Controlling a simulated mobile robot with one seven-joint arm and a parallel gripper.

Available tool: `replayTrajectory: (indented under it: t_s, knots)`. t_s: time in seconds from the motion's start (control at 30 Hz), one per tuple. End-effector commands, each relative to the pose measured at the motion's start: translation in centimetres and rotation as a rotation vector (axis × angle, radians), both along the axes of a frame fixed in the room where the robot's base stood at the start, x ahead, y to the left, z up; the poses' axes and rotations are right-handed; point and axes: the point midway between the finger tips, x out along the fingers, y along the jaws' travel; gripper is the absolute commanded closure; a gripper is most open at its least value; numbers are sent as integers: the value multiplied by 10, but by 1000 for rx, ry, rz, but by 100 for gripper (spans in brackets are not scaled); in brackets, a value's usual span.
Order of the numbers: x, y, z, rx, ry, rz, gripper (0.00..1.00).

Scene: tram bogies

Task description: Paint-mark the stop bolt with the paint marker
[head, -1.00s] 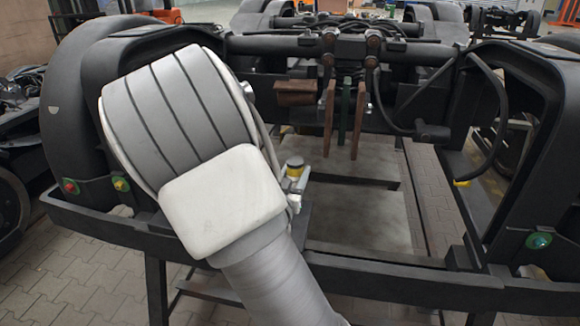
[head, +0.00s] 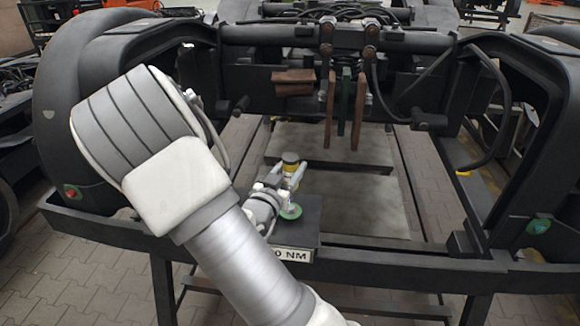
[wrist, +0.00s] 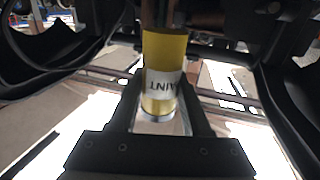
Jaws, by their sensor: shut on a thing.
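I cannot tell which is the stop bolt.
The black plate (head: 310,222) carries a white label ending "0 NM" (head: 293,255). The black bogie frame (head: 400,258) surrounds an open middle. Reddish and green hanging plates (head: 345,110) and a hose (head: 505,100) stand behind. My arm covers the left side.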

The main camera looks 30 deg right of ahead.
Motion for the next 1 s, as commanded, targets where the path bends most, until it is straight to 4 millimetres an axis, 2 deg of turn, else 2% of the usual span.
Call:
replayTrajectory:
  t_s: [0.37,1.0]
  knots:
    - [0,0,-4,-1,-1,1,100]
    - [0,0,-47,-1,-1,1,100]
